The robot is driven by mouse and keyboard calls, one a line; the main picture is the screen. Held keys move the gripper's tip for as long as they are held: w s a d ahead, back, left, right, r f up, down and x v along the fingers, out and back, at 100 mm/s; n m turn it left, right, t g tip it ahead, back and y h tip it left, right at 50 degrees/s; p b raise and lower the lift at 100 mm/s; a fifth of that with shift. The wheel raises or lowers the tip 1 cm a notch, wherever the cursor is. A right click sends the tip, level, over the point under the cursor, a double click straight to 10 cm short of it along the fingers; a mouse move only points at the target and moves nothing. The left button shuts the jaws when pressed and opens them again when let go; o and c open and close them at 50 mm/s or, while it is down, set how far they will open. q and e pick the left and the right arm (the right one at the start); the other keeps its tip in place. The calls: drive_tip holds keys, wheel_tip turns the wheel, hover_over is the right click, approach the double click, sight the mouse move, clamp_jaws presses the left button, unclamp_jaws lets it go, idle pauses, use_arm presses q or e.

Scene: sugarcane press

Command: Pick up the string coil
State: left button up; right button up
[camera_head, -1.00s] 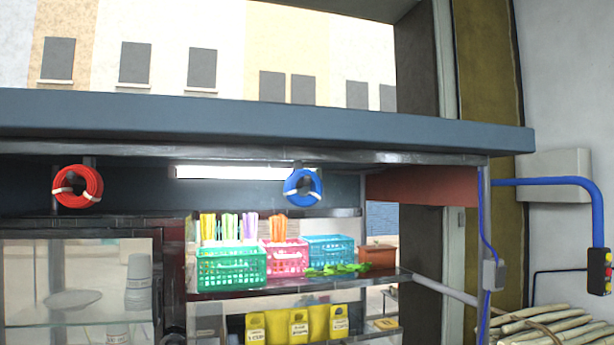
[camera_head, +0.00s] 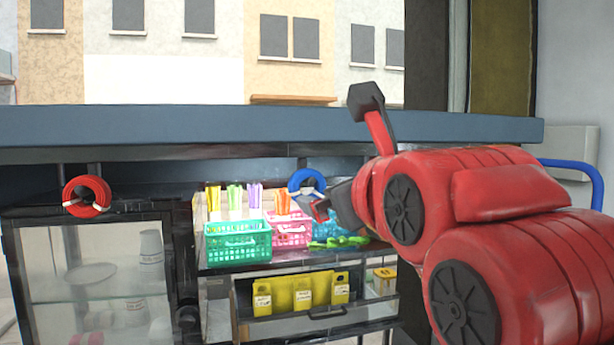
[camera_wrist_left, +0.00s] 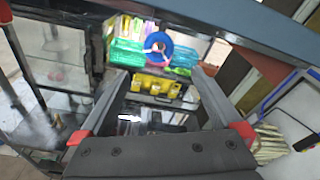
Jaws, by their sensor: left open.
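A blue string coil (camera_head: 307,183) hangs under the blue-grey beam, above the pink basket. It also shows in the left wrist view (camera_wrist_left: 158,46), beyond and between my fingertips. A red string coil (camera_head: 87,196) with white ties hangs further left. My left gripper (camera_wrist_left: 162,73) is open and empty in the left wrist view. In the head view a large red arm of mine enters from the right. Its dark gripper parts (camera_head: 340,205) overlap the coil's lower right edge; contact cannot be told.
A green basket (camera_head: 238,242) and a pink basket (camera_head: 290,236) stand on the shelf below the blue coil. Yellow containers (camera_head: 302,293) are lower down. The beam (camera_head: 200,128) runs above. A glass cabinet (camera_head: 90,270) stands left. Sugarcane stalks (camera_wrist_left: 268,145) lie at right.

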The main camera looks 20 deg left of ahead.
use_arm(q)
drive_tip(key=b, duration=0.1)
approach(315, 189)
drive_tip(key=w+a, duration=0.2)
drive_tip(key=a, duration=0.1)
drive_tip(key=shift+w+f, duration=0.1)
drive_tip(key=shift+f, duration=0.15)
drive_tip(key=shift+b+x, duration=0.35)
drive_tip(key=shift+x, duration=0.45)
drive_tip(key=x, duration=0.5)
drive_tip(key=shift+w+f+p, duration=0.1)
drive_tip(key=shift+f+p, duration=0.05)
drive_tip(key=shift+p, duration=0.15)
drive_tip(key=shift+d, duration=0.15)
drive_tip(key=shift+c, duration=1)
drive_tip(key=c, duration=0.9)
drive_tip(key=shift+r, duration=0.2)
